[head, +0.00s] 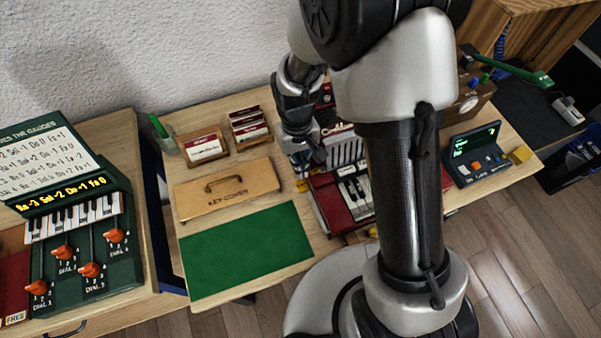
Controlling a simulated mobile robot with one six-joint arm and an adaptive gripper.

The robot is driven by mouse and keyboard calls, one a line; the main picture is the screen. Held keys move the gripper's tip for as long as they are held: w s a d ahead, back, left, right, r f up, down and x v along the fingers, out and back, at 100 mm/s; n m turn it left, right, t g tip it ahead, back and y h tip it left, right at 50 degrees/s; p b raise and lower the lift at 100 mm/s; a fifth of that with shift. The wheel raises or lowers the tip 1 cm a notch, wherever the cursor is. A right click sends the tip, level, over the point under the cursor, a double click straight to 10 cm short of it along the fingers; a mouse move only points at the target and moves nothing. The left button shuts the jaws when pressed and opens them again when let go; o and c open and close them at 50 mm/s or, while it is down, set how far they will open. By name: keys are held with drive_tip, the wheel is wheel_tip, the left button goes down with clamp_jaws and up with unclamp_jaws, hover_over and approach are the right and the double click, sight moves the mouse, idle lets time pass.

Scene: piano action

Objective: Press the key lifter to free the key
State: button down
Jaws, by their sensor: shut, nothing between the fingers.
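A red piano-action unit (333,203) with a few white and black keys (355,194) stands on the middle table, partly hidden behind my arm. My gripper (302,167) points down at the unit's left rear side, and its fingers are shut and empty. The fingertips are small and partly lost against the unit, so I cannot tell whether they touch it. I cannot make out the key lifter; it may be hidden by my gripper or arm.
A wooden key cover (228,190) with a handle lies left of the unit, behind a green mat (245,250). Card holders (203,146) stand at the back. A green dial console (85,245) is at the left. A small screen device (474,153) stands at the right.

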drive_tip(key=shift+r, duration=1.1)
drive_tip(key=s+d+r+m+t, duration=0.1)
drive_tip(key=s+d+r, duration=0.15)
drive_tip(key=r, duration=0.55)
drive_tip(key=s+d+r+t, duration=0.1)
drive_tip(key=d+r+t, duration=0.15)
drive_tip(key=r, duration=0.45)
drive_tip(key=s+d+r+m+t, duration=0.2)
drive_tip(key=s+d+r, duration=0.3)
drive_tip(key=s+r, duration=0.4)
drive_tip(key=shift+s+d, duration=0.3)
drive_tip(key=shift+s, duration=1.2)
